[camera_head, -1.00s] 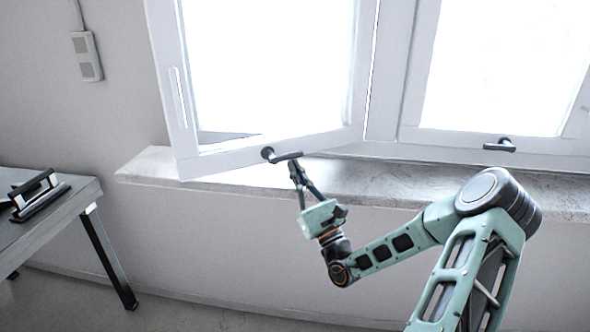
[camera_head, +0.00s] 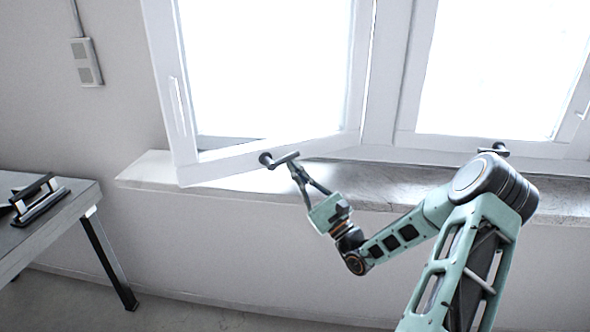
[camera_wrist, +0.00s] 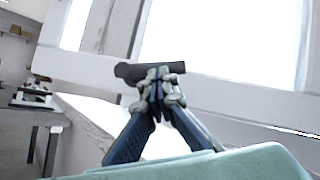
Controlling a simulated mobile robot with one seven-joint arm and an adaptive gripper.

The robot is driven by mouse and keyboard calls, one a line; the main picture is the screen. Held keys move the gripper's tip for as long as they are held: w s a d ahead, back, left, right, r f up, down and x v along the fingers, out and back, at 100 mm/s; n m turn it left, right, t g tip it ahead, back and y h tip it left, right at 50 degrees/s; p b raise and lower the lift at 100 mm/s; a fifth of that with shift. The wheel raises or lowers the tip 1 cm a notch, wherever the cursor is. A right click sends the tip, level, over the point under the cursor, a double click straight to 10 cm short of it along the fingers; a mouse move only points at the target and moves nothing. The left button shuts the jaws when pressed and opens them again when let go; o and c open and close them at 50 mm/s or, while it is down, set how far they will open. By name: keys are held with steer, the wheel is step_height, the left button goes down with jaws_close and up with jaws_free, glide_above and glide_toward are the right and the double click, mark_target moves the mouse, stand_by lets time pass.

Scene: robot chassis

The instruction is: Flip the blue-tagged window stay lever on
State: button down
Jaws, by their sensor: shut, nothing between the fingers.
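The left window sash stands ajar, tilted out over the sill. It carries a dark lever (camera_head: 280,160) on its lower rail, which also shows in the wrist view (camera_wrist: 133,72). No blue tag can be made out on it. My gripper (camera_head: 294,168) is shut, with its fingertips just below the lever's right part. In the wrist view my gripper (camera_wrist: 156,80) overlaps the lever's middle and seems to touch it, without the lever between the fingers. A second dark lever (camera_head: 499,149) sits on the right window, partly hidden by my arm.
A pale stone sill (camera_head: 150,172) runs under the windows. A grey table (camera_head: 75,205) with a dark handled object (camera_head: 38,198) stands at the left. A socket box (camera_head: 87,62) hangs on the wall. The space between table and arm is clear.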

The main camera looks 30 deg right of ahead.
mark_target(292, 154)
steer(key=shift+r+n+g+y+p, duration=0.4)
steer(key=shift+n+y, duration=0.2)
steer(key=shift+n, duration=0.45)
steer(key=shift+r+n+g+y+p, duration=0.25)
steer(key=shift+n+g+y, duration=0.3)
steer(key=shift+n, duration=0.5)
steer(key=shift+r+n+y, duration=0.2)
steer(key=shift+n+y, duration=0.05)
steer(key=shift+n, duration=0.15)
steer(key=shift+a+r+n+g+y+p, duration=0.1)
steer(key=shift+r+n+g+y+p, duration=0.25)
steer(key=shift+n+g, duration=0.65)
steer(key=shift+a+r+n+g+y, duration=0.1)
steer(key=shift+r+n+g+y, duration=0.3)
steer(key=shift+n, duration=1)
steer(key=shift+a+r+n+g+b, duration=0.2)
steer(key=shift+r+n+g, duration=0.3)
steer(key=shift+n, duration=0.35)
steer(key=shift+a+r+n+g+b, duration=0.15)
steer(key=shift+r+n+g, duration=0.1)
steer(key=shift+n+g, duration=0.45)
steer(key=shift+a+r+n+g+h+b, duration=0.35)
steer(key=shift+n+g+b, duration=0.1)
steer(key=shift+n, duration=0.4)
steer(key=shift+a+r+n+g+h+b, duration=0.25)
steer(key=shift+n+b, duration=0.2)
steer(key=shift+n, duration=0.35)
